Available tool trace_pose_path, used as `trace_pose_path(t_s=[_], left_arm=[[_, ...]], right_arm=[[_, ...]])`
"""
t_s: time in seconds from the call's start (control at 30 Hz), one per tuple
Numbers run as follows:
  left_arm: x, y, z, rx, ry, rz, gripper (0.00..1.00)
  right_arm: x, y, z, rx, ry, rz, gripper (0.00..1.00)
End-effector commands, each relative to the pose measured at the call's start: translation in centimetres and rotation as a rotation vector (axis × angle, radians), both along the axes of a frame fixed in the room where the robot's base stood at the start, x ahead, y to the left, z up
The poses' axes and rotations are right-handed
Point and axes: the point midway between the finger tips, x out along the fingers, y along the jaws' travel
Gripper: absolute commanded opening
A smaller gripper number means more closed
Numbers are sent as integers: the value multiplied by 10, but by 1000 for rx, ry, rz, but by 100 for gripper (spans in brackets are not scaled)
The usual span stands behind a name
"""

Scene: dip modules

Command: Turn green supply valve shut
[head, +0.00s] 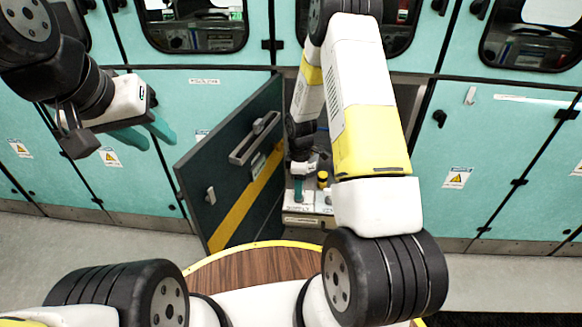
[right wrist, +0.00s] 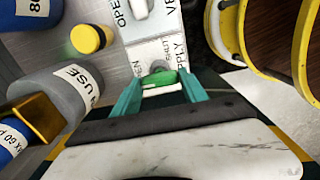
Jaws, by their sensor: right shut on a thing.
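The green supply valve handle (right wrist: 160,80) shows in the right wrist view on a white plate (right wrist: 158,54) with SUPPLY, OPEN and SHUT lettering, partly covered. My right gripper (right wrist: 159,86) has its teal fingers on both sides of the handle and is shut on it. In the head view my right gripper (head: 298,186) is inside the open cabinet, and the green handle cannot be made out there. My left gripper (head: 147,132) hangs empty in front of the closed teal doors at the left, its fingers apart.
The dark cabinet door (head: 230,165) stands open left of my right arm. A yellow knob (right wrist: 88,39), a grey cylinder (right wrist: 60,95) labelled ending USE and blue cylinders lie close left of the valve. A second white handle plate (right wrist: 130,18) sits just beyond it.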

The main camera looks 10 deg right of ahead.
Motion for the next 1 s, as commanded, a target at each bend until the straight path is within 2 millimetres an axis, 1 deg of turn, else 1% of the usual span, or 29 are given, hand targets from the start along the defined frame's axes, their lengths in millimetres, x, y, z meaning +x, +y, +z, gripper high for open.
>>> trace_pose_path(t_s=[0.17,0.37,1.0], left_arm=[[0,0,0,0,0,0,36],[0,0,0,0,0,0,36],[0,0,0,0,0,0,36]], right_arm=[[1,0,0,0,-1,-71,10],[0,-1,0,0,-1,-217,10],[0,0,1,0,-1,-822,10]])
